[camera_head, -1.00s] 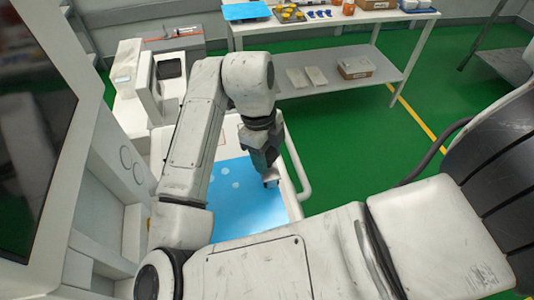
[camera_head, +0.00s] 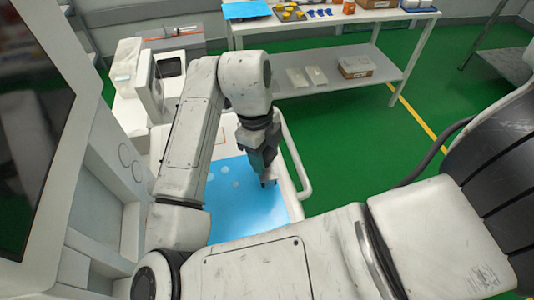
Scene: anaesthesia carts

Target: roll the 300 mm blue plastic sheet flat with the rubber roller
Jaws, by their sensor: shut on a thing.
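The blue plastic sheet (camera_head: 235,212) lies on the white cart top (camera_head: 288,190), with a few pale round patches near its far left part. My arm covers some of its left side and near edge. My gripper (camera_head: 268,180) points down over the sheet's right side, near the cart's right rim. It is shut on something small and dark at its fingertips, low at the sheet. I take this to be the rubber roller, but its shape is mostly hidden by the gripper.
A white rail (camera_head: 297,165) runs along the cart's right side. A white machine with a screen (camera_head: 135,80) stands at the cart's far left. Behind is a two-level table (camera_head: 300,28) with another blue sheet (camera_head: 246,10), trays and boxes. Green floor is open to the right.

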